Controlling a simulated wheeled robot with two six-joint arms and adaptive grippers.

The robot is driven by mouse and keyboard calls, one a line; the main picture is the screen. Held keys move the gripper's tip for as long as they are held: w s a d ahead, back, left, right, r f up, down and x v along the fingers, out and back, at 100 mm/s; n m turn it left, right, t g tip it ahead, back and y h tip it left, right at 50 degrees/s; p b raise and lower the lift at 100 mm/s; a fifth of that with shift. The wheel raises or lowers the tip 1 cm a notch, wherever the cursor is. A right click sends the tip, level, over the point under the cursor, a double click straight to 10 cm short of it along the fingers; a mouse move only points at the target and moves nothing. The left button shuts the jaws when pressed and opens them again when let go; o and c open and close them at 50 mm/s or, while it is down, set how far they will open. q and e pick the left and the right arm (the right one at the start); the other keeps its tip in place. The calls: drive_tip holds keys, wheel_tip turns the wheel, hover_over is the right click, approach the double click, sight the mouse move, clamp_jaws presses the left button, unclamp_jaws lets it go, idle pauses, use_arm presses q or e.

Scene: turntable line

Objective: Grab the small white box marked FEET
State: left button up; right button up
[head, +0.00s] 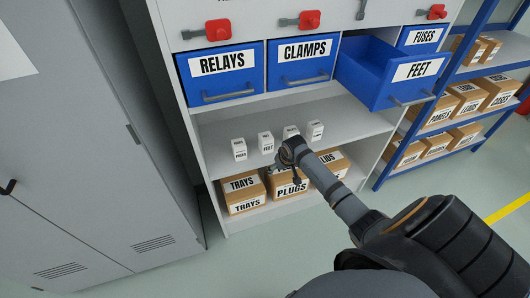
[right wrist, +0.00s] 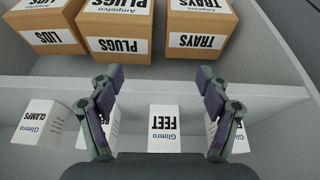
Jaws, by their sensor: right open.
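The small white box marked FEET (head: 267,143) stands upright on the grey shelf, second from the left in a row of small white boxes. In the right wrist view the FEET box (right wrist: 163,131) appears upside down, in the middle between my fingers and apart from both. My right gripper (right wrist: 157,76) is open and empty. In the head view my right gripper (head: 279,168) is in front of the shelf, near the row, its fingers partly hidden. My left gripper is not in view.
Other small white boxes stand beside it, including a CLAMPS box (right wrist: 38,123); two are partly behind my fingers. Cartons marked TRAYS (head: 243,194) and PLUGS (head: 288,187) sit below. A blue FEET drawer (head: 365,75) is pulled out above. A grey cabinet (head: 75,150) stands left.

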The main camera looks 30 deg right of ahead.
sight(267, 138)
wheel_tip(267, 138, up, 5)
drive_tip(key=w, duration=0.4)
drive_tip(key=w+b, duration=0.1)
drive_tip(key=w, duration=0.1)
drive_tip(key=w+d, duration=0.1)
drive_tip(key=w, duration=0.2)
drive_tip(key=shift+w+d+r+t+b, duration=0.1)
drive_tip(key=shift+w+t+b, duration=0.25)
drive_tip(key=shift+w, duration=0.4)
drive_tip(key=shift+w+d+b, duration=0.25)
drive_tip(key=shift+w+b, duration=0.25)
drive_tip(key=shift+w, duration=0.75)
drive_tip(key=shift+b+x, duration=0.55)
drive_tip(key=shift+x, duration=1.05)
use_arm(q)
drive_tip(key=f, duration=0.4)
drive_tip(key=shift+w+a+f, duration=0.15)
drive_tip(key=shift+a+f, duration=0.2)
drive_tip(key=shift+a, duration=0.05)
